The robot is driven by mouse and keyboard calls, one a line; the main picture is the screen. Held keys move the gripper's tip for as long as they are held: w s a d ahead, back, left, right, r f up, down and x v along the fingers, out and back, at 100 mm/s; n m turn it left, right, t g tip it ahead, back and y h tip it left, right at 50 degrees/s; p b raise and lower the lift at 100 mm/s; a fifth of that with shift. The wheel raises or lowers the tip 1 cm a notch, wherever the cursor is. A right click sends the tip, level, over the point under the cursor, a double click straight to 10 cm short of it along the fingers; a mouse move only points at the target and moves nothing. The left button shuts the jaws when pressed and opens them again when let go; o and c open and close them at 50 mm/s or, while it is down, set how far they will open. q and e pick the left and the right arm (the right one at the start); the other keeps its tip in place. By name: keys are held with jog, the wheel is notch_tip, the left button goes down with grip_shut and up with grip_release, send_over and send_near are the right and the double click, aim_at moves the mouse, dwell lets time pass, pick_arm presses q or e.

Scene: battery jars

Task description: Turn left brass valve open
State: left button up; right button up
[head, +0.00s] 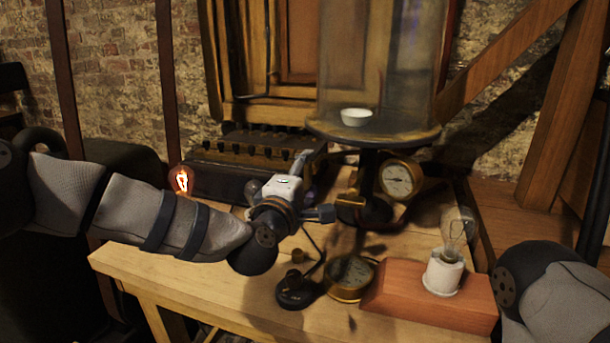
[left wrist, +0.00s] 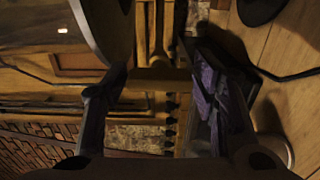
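A brass fitting (head: 351,197), which looks like the left brass valve, sits low on the dark stand under the glass jar in the head view. My left gripper (head: 318,188) is just left of it, with its fingers spread. In the left wrist view the two fingers of my left gripper (left wrist: 160,95) stand wide apart with nothing held between them. I cannot tell whether the gripper touches the valve, and I cannot make the valve out in the left wrist view. My right gripper is outside the head view; only part of my right arm shows at the lower right.
The glass jar (head: 380,60) stands on a round plate with a white dish (head: 356,117) inside. A brass gauge (head: 397,178) hangs beside the stand. Another gauge (head: 349,277) and a bulb on a wooden block (head: 430,300) occupy the front of the table (head: 180,275).

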pick_arm(q)
jog(key=v, duration=1.2)
